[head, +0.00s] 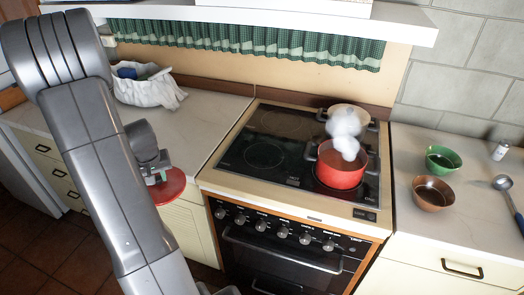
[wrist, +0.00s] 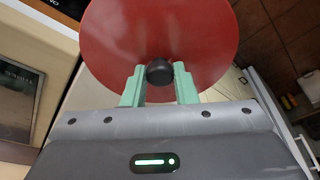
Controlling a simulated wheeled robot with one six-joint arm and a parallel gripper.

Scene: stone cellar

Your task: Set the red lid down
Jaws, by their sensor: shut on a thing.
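The red lid (wrist: 160,25) is a round disc with a black knob (wrist: 159,72). My gripper (wrist: 160,80) is shut on the knob, one green finger on each side, in the wrist view. In the head view the lid (head: 168,188) hangs in front of the left counter's cabinets, left of the stove, partly hidden by my arm. My gripper (head: 155,172) is just above it. A red pot (head: 340,172) stands uncovered on the front right of the stove, with white steam over it.
A second, pale pot (head: 350,115) stands behind the red pot. The left counter (head: 205,125) has bare room beside a white cloth bag (head: 150,90). A green bowl (head: 443,160), a copper bowl (head: 433,192), a ladle (head: 508,192) and a small jar (head: 500,151) are on the right counter.

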